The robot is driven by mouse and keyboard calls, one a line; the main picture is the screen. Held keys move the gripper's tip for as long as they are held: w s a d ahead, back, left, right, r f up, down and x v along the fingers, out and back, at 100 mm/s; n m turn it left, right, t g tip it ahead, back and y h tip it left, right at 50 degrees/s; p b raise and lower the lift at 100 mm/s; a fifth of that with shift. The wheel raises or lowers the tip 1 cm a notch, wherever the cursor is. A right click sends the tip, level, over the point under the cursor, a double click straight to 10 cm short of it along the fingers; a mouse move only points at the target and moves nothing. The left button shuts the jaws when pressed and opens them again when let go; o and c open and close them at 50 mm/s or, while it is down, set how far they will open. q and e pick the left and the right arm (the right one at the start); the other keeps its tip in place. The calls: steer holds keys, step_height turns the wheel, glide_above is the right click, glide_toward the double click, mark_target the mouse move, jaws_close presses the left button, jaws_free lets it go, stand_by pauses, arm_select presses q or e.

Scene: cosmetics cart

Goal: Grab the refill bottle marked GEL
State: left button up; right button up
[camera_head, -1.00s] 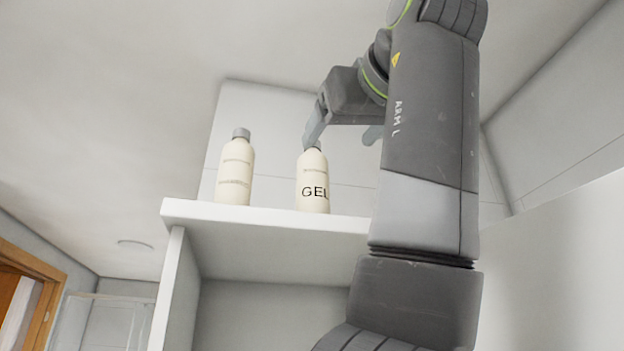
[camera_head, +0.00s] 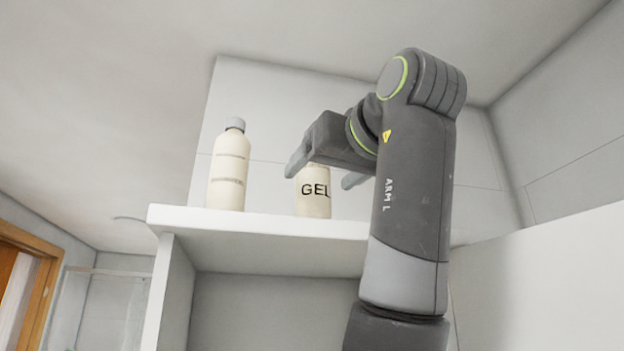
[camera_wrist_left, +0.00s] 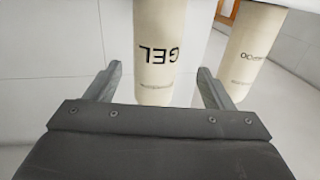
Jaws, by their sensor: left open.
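The cream refill bottle marked GEL (camera_head: 313,196) stands upright on the white shelf top; its upper part is hidden behind my left gripper in the head view. My left gripper (camera_head: 322,172) is open, with one finger to the left of the bottle and the other to its right. In the left wrist view the GEL bottle (camera_wrist_left: 159,60) shows between the spread fingers of the gripper (camera_wrist_left: 158,85), with room visible on both sides. My right gripper is not in view.
A second cream bottle (camera_head: 229,168) with a grey cap stands to the left on the same shelf (camera_head: 260,222). In the wrist view this second bottle (camera_wrist_left: 252,50) is at the right, outside the fingers. A pale wall panel rises behind the bottles.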

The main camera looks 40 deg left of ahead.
mark_target(321, 177)
arm_select(q)
steer(key=shift+w+a+r+p, duration=0.3)
steer(key=shift+a+p, duration=0.05)
steer(key=shift+p, duration=0.2)
steer(key=p+x, duration=0.2)
steer(key=x, duration=0.2)
steer(key=shift+w+f, duration=0.1)
steer(key=shift+w, duration=0.2)
steer(key=shift+a, duration=0.15)
steer(key=shift+f, duration=0.1)
steer(key=shift+s+d, duration=0.1)
steer(key=shift+d, duration=0.2)
steer(key=c, duration=0.4)
steer(key=shift+a, duration=0.1)
steer(key=c, duration=0.8)
steer(key=shift+c, duration=0.2)
